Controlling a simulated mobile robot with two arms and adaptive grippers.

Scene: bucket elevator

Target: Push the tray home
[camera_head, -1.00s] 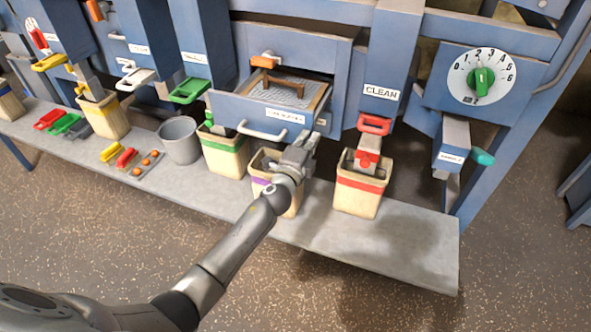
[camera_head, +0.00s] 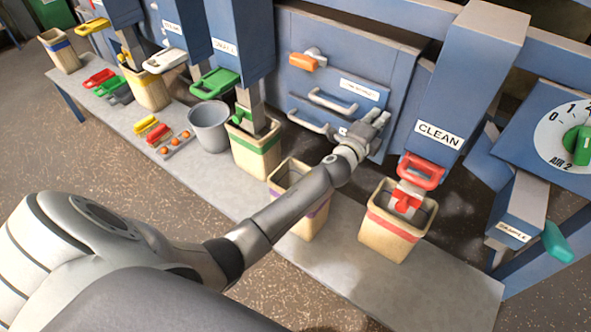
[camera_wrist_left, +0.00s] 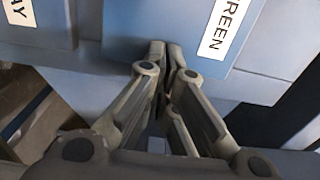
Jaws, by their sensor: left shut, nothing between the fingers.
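The blue tray front (camera_head: 372,97), with a white label and a bar handle (camera_head: 333,103), sits in the cabinet in the head view and looks about flush. Its mesh inside is hidden. A second bar handle (camera_head: 308,121) shows just below it. My left gripper (camera_head: 380,119) is shut and empty at the right side of these fronts. In the left wrist view, its fingertips (camera_wrist_left: 165,48) are close to a blue panel (camera_wrist_left: 150,22) with a label ending in "REEN". I cannot tell whether they touch it. My right gripper is not in view.
An orange-handled latch (camera_head: 304,62) is above the tray front. A bucket with a purple band (camera_head: 309,222) stands below my left arm. A red-banded bucket (camera_head: 392,240) stands under the CLEAN chute (camera_head: 440,132). A green-banded bucket (camera_head: 254,150) and a grey pail (camera_head: 209,128) are left.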

